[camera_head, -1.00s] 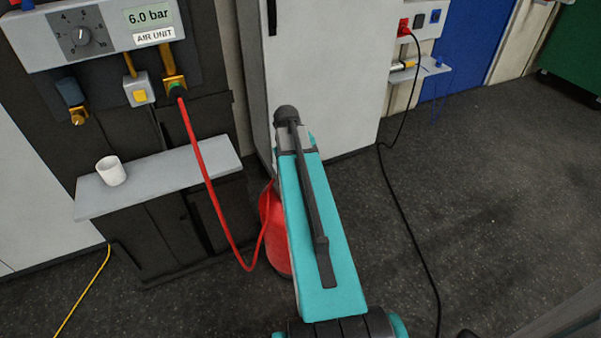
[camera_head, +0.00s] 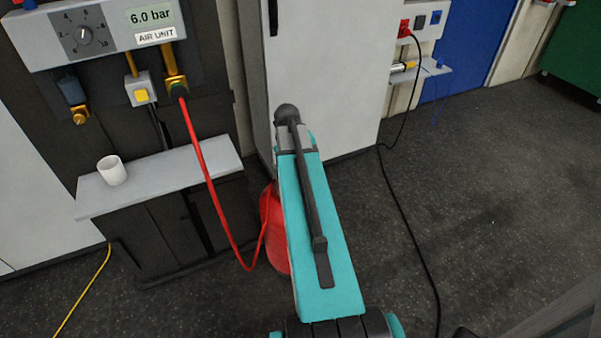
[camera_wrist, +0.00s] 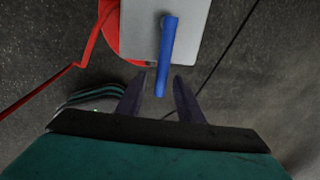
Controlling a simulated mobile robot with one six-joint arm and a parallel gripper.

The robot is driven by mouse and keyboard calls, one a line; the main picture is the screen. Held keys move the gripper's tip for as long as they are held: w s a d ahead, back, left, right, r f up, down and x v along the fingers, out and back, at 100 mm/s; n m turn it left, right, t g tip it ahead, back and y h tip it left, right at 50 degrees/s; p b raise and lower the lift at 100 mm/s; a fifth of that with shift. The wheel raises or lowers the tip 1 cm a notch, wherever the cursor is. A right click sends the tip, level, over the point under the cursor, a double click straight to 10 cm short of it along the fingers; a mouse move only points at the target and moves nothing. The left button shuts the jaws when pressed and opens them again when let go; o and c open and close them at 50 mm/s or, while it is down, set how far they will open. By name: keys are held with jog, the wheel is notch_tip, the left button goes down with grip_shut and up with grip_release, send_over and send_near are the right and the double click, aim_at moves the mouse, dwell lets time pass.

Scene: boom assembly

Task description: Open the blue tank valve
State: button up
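The blue valve lever (camera_wrist: 167,58) shows in the wrist view. It runs from a pivot on a grey plate (camera_wrist: 140,30) down toward my gripper. My gripper (camera_wrist: 160,82) is open, with its two dark fingers apart, and the lever's lower end appears between the fingertips in the picture. I cannot tell whether the fingers touch it. The red tank (camera_wrist: 108,28) shows beside and below the grey plate. In the head view the red tank (camera_head: 275,230) stands on the floor, partly hidden behind my teal arm, which also hides the lever and gripper.
A red hose (camera_head: 205,175) hangs from the air unit (camera_head: 105,30), which reads 6.0 bar, down to the tank. A white cup (camera_head: 112,170) stands on a grey shelf (camera_head: 160,180). A black cable (camera_head: 400,210) lies on the floor to the right, where floor is otherwise open.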

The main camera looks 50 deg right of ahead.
notch_tip(320, 180, up, 13)
jog(key=w+a+b, duration=0.1)
jog(key=a, duration=0.1)
jog(key=shift+a+r, duration=0.15)
jog(key=shift+a, duration=0.1)
dwell(0.5)
dwell(0.5)
jog(key=s+a+f+n+g+y, duration=0.1)
jog(key=a+f+n, duration=0.95)
jog(key=f, duration=0.45)
jog(key=s+a+f+n+g+y, duration=0.1)
jog(key=a+f+n, duration=0.9)
jog(key=a+f, duration=0.3)
jog(key=s+a+f+n+g, duration=0.1)
jog(key=s+a+f+n, duration=0.6)
jog(key=s+f+n, duration=0.2)
jog(key=s+a+f+n+g, duration=0.1)
jog(key=s+a+f+n, duration=0.7)
jog(key=s+f+n, duration=0.2)
jog(key=shift+s+a+f+g, duration=0.3)
jog(key=shift+s+f, duration=0.15)
jog(key=shift+s, duration=0.55)
